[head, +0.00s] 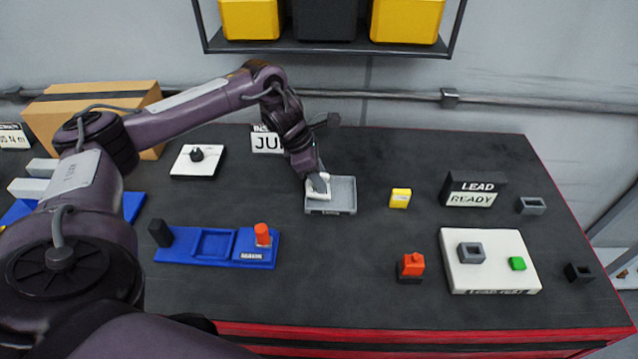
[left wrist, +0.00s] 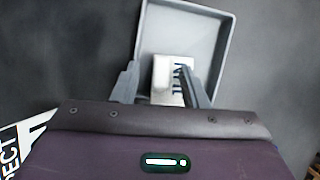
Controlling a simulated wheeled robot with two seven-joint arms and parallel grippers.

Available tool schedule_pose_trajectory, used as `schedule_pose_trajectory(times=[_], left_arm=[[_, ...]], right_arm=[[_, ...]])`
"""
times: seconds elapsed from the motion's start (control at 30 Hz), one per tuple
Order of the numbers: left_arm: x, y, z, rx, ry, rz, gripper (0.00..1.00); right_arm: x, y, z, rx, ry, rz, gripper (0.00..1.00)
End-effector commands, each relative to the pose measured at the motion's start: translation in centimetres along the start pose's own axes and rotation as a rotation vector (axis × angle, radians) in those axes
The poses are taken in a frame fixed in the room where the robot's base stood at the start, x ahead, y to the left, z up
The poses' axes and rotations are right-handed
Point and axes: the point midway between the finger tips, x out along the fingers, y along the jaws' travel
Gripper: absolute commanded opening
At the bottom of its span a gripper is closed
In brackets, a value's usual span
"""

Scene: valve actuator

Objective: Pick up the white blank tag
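My left gripper (head: 318,184) is lowered over a small grey tray (head: 343,197) near the middle of the table. In the left wrist view, the open fingers (left wrist: 160,88) straddle a small white tag (left wrist: 160,78) lying in the tray (left wrist: 227,40). Dark lettering that reads like "JUN" shows on its right part, beside the right finger; its left part is plain white. There is a gap between the left finger and the tag. I cannot tell whether the right finger touches it, or whether it is one piece or two. My right gripper is out of view.
A yellow block (head: 400,198) stands right of the tray. A sign (head: 266,140) starting "JU" stands behind the arm. A blue fixture (head: 215,246) lies front left. A white board (head: 490,262) and "LEAD READY" sign (head: 474,189) are on the right.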

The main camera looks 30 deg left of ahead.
Motion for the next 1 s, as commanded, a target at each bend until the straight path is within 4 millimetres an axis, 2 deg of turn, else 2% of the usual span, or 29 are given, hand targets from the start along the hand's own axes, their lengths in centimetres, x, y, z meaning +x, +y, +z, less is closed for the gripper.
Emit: schedule_pose_trajectory(times=[0.07, 0.37, 0.77, 0.87, 1.0], left_arm=[[0.0, 0.0, 0.0, 0.0, 0.0, 0.0, 0.4], [0.0, 0.0, 0.0, 0.0, 0.0, 0.0, 0.01], [-0.3, 0.0, 0.1, 0.0, -0.001, 0.001, 0.0], [-0.9, 0.1, 0.5, 0.0, -0.002, 0.002, 0.0], [-2.7, 0.1, 1.2, 0.003, -0.003, 0.004, 0.0]], right_arm=[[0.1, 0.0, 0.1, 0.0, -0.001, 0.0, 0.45], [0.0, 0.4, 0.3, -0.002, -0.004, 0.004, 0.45], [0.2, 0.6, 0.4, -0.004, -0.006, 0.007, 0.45], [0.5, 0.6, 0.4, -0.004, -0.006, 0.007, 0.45], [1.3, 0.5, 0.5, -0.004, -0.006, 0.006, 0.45]])
